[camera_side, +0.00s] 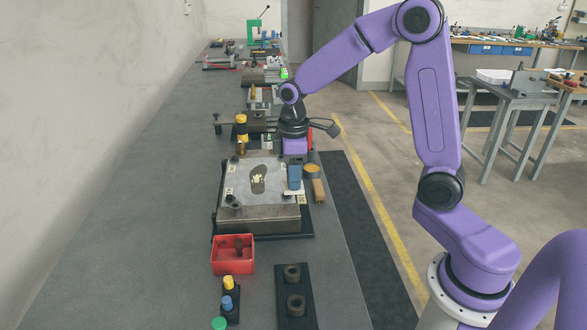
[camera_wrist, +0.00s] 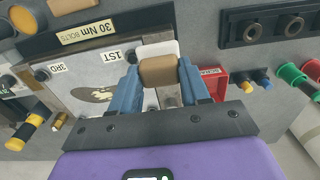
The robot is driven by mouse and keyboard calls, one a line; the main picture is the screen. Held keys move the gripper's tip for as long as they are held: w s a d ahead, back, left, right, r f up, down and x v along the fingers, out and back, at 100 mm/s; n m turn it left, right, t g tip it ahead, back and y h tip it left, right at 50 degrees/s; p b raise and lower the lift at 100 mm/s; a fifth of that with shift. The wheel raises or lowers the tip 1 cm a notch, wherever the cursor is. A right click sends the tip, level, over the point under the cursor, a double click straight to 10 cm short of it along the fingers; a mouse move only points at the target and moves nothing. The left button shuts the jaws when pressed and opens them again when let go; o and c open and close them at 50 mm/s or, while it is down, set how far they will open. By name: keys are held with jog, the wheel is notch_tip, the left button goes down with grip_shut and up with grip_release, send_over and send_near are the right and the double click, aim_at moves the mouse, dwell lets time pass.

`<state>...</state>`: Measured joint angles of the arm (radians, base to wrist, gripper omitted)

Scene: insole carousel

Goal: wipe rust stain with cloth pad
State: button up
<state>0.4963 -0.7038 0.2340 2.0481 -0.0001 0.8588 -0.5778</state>
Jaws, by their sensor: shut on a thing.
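My gripper (camera_side: 294,187) has blue fingers and is shut on the cloth pad, at the right edge of the metal plate (camera_side: 262,212). In the wrist view, the fingers (camera_wrist: 159,82) grip the pad's tan block, and the pad's white face (camera_wrist: 160,47) shows beyond it. In the side view, a white edge of the pad shows below the fingers. I cannot tell whether it touches the plate. The dark stain (camera_side: 257,187), with pale yellowish patches on it, lies on the plate left of my gripper. It also shows in the wrist view (camera_wrist: 82,94), partly cut off by my gripper.
A red bin (camera_side: 233,266) stands in front of the plate. Coloured buttons (camera_side: 228,284) and a black block with two round sockets (camera_side: 294,288) are nearer the camera.

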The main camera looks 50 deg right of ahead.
aim_at(286, 186)
jog(key=shift+f, duration=3.5)
jog(key=shift+w+a+r, duration=0.2)
jog(key=shift+w+a, duration=0.4)
jog(key=shift+a, duration=0.05)
jog(key=shift+c, duration=0.4)
jog(key=shift+w+a, duration=0.8)
jog(key=shift+w, duration=0.1)
jog(key=shift+s+d, duration=1.45)
jog(key=shift+r, duration=4.05)
jog(key=shift+s, duration=0.15)
